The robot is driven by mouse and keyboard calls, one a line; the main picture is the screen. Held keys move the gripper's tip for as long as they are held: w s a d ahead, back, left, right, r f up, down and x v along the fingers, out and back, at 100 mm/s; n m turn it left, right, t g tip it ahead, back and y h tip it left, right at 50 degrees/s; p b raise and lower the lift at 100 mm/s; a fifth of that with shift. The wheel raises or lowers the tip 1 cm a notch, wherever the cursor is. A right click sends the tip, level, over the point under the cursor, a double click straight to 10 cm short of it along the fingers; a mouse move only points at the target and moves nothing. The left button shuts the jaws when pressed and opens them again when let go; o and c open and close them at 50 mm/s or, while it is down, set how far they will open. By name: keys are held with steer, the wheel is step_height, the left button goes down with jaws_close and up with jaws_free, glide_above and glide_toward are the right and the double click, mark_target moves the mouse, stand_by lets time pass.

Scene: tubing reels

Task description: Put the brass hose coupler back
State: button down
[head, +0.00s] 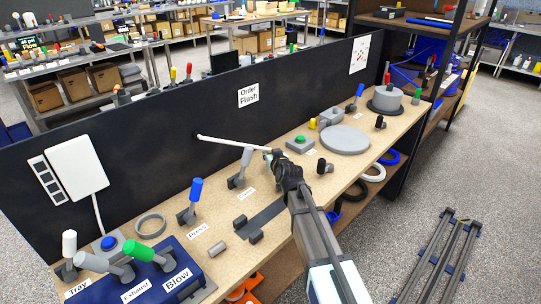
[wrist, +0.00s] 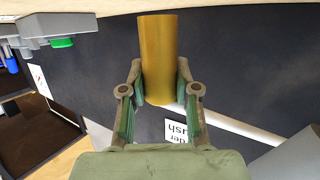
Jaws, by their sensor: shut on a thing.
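The brass hose coupler (wrist: 158,55) is a plain gold cylinder. In the wrist view it sits between the two fingers of my gripper (wrist: 160,85), which are shut on it, and it sticks out past the fingertips. In the head view my gripper (head: 273,158) is above the bench, near the end of a white tube (head: 232,143) that comes out of the black panel. The white tube also shows in the wrist view (wrist: 240,126), passing behind the right finger. I cannot tell whether coupler and tube touch.
The wooden bench (head: 228,275) carries a whitish lever (head: 243,165), a blue-handled lever (head: 195,190), a grey ring (head: 150,225), a small grey cylinder (head: 217,249) and a round grey plate (head: 345,140). The black panel (head: 150,120) closes off the back. Green-and-white-handled levers stand front left.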

steer(key=shift+f, duration=0.15)
steer(key=c, duration=0.9)
jaws_free()
steer(key=shift+o, duration=0.2)
steer(key=shift+r, duration=0.2)
steer(key=shift+r+p, duration=0.45)
steer(key=shift+p, duration=0.2)
steer(key=b+v, duration=0.2)
steer(key=v, duration=1)
